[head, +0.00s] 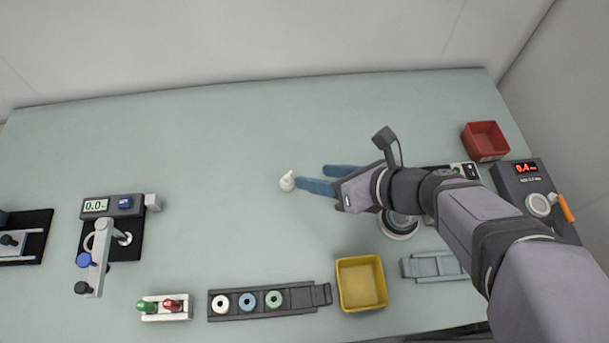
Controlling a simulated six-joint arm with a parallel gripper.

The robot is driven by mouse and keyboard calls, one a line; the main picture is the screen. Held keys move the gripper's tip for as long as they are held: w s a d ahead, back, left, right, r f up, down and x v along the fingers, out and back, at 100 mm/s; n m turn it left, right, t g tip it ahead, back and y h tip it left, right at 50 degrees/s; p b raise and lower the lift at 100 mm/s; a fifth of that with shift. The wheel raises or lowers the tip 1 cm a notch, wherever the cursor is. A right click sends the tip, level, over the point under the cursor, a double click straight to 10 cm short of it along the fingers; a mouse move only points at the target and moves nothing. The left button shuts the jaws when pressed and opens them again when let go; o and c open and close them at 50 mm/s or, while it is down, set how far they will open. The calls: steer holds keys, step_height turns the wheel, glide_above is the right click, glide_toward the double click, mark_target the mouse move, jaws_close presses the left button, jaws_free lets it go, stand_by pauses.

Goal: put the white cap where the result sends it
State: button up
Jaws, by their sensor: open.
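The white cap (287,182), a small white piece with a nub on top, rests on the bench near its middle. My gripper (312,177) reaches in from the right with its two blue fingers spread apart and nothing visible between them. The tip of the nearer finger is right beside the cap; I cannot tell whether they touch. A tester (520,172) at the right shows an orange reading that looks like 0.4. A device (113,207) at the left has a pale display reading about 0.0.
A red bin (486,128) stands at the back right and a yellow bin (345,293) at the front. A dark rack (298,298) holds white, blue and green rings. Green and red buttons (161,307) sit at front left. My arm partly hides a round fixture (399,229). The back middle is clear.

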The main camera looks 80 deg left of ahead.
mark_target(288, 180)
steer(key=shift+h, duration=0.4)
steer(key=f, duration=0.2)
steer(key=s+f, duration=0.1)
steer(key=shift+s+a+f, duration=0.2)
steer(key=shift+f, duration=0.2)
steer(key=a+n, duration=0.2)
steer(key=n, duration=0.1)
steer(key=shift+a+f+h, duration=0.1)
steer(key=shift+f+h, duration=0.3)
steer(key=shift+a+r+n, duration=0.3)
steer(key=shift+r+n, duration=0.3)
steer(key=shift+n, duration=0.6)
steer(key=shift+s+d+n+g+h, duration=0.15)
steer(key=shift+d+n+g+h, duration=0.25)
steer(key=shift+n, duration=0.7)
steer(key=shift+p+x, duration=1.35)
steer(key=shift+x, duration=2.25)
steer(key=shift+f, duration=0.1)
